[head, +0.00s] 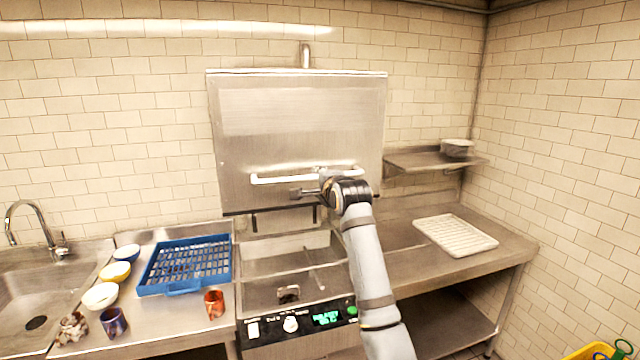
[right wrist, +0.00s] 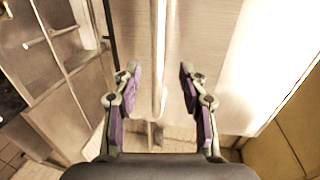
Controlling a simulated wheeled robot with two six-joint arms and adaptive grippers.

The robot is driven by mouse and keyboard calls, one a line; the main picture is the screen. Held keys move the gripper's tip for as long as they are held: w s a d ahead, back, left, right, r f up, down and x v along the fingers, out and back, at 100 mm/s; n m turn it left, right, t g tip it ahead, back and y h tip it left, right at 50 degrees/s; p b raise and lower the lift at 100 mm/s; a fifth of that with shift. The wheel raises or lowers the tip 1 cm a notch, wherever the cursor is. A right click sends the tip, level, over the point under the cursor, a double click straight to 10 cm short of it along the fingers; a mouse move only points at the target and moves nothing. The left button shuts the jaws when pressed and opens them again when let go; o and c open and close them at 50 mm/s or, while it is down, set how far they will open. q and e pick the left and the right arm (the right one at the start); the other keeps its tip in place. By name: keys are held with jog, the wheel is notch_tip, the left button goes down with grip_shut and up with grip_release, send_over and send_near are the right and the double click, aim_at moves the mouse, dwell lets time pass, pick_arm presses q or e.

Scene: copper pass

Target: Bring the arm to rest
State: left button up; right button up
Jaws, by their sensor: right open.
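My right arm reaches up from the lower right in the head view. My right gripper (head: 312,186) is at the long handle (head: 278,179) on the front of the raised steel dishwasher hood (head: 300,115). In the right wrist view the two purple-padded fingers of the right gripper (right wrist: 160,78) are open. The handle bar (right wrist: 160,45) runs between them, with a gap to each pad. My left gripper is not in view.
Below the hood is the open wash chamber (head: 290,265). A blue rack (head: 187,264), several bowls and a red cup (head: 214,304) stand on the left counter. A white tray (head: 455,235) lies on the right counter under a shelf (head: 425,161).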

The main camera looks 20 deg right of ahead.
jog(key=shift+s+r, duration=0.15)
jog(key=shift+s, duration=0.65)
